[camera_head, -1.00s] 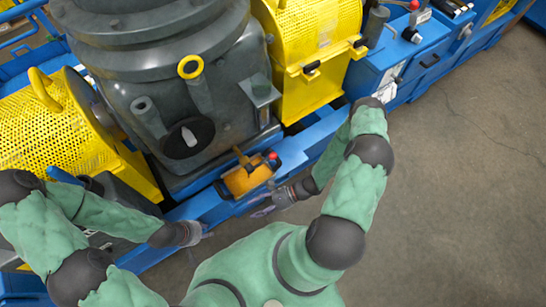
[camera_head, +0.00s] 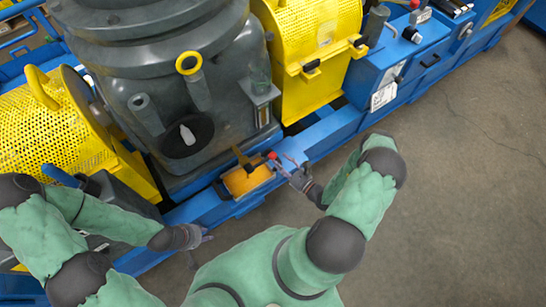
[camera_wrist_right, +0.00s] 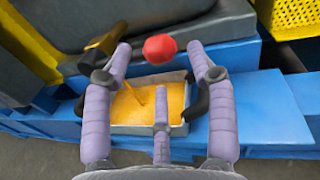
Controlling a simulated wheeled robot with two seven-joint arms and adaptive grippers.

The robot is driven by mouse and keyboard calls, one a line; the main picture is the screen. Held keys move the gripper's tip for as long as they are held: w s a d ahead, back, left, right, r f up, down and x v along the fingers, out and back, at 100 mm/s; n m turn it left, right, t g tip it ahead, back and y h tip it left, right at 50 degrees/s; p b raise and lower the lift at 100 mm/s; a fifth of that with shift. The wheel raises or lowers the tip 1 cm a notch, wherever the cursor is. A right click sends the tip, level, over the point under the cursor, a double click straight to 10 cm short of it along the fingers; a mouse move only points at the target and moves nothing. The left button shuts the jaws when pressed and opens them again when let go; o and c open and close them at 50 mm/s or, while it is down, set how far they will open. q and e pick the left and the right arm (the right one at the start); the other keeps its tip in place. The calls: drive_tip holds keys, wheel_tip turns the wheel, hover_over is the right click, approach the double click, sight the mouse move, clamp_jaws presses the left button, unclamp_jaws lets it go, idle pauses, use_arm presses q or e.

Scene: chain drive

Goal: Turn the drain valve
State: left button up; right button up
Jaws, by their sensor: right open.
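The drain valve shows as a red ball knob (camera_head: 272,156) beside a brass spout (camera_head: 241,157) at the foot of the grey tank. In the right wrist view, the red knob (camera_wrist_right: 160,48) lies between the tips of my open right gripper (camera_wrist_right: 159,58), with the brass spout (camera_wrist_right: 102,43) to the left. I cannot tell if the fingers touch the knob. In the head view, my right gripper (camera_head: 286,165) is just right of the knob. My left gripper (camera_head: 204,236) hangs low at the left, away from the valve; its finger state is unclear.
A tray of orange-yellow liquid (camera_head: 247,180) sits below the spout on the blue frame (camera_head: 316,139). The grey tank (camera_head: 225,108) rises behind, with yellow mesh guards (camera_head: 320,40) on both sides. The concrete floor (camera_head: 460,170) at the right is clear.

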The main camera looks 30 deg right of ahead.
sight(273, 156)
drive_tip(key=shift+b+x, duration=0.5)
drive_tip(key=shift+x, duration=2)
clamp_jaws()
